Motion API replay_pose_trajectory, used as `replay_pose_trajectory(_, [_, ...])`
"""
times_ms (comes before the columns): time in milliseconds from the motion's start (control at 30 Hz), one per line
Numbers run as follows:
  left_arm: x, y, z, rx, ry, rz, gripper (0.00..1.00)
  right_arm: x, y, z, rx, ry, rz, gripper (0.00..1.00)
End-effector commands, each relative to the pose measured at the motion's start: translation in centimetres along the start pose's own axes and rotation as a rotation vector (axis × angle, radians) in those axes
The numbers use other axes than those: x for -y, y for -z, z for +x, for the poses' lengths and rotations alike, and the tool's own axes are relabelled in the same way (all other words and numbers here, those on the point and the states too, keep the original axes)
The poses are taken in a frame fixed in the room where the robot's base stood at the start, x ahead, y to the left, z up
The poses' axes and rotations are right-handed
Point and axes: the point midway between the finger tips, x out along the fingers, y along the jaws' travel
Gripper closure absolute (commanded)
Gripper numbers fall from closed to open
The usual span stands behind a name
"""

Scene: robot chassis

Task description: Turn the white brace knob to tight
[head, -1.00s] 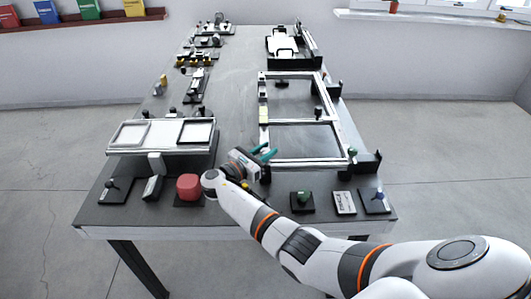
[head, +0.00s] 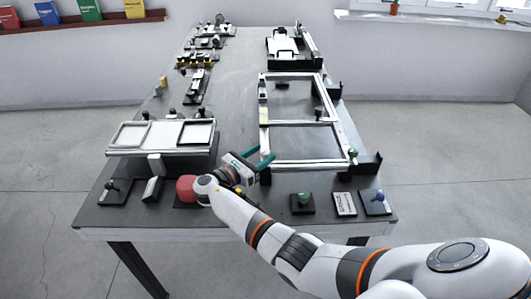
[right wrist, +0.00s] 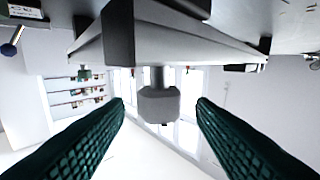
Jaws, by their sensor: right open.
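A pale grey-white faceted knob on a short stem (right wrist: 160,104) is in the middle of the right wrist view, joined to a grey bar (right wrist: 165,40). It looks like the white brace knob; I cannot make out its setting. In the head view I cannot pick it out near my gripper. My right gripper (head: 262,160) is at the lower left corner of the pale rectangular frame (head: 310,162). Its teal fingers are open (right wrist: 160,112), one on each side of the knob, with gaps to both. Whether the tips reach the knob's depth is unclear. My left gripper is out of view.
A tray fixture (head: 162,149) is at left. The table's middle strip is clear.

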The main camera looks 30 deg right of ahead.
Motion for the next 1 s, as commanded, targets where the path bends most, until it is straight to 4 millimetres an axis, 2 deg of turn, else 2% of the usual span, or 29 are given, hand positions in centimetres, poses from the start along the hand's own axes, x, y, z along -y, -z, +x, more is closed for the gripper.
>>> replay_pose_trajectory(33, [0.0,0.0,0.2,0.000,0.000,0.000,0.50,0.0,-0.2,-1.2,0.002,0.003,0.001,0.50])
replay_pose_trajectory(200, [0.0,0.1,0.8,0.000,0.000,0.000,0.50,0.1,-0.2,-5.0,0.003,0.003,0.000,0.50])
replay_pose_trajectory(433, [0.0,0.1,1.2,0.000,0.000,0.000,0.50,0.0,-0.1,-8.6,0.001,0.001,-0.001,0.50])
replay_pose_trajectory(600, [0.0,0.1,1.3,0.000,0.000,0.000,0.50,0.0,0.0,-9.5,-0.001,0.000,-0.001,0.50])
replay_pose_trajectory(1000, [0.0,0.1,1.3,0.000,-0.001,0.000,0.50,0.0,0.0,-9.6,-0.001,0.000,-0.001,0.50])
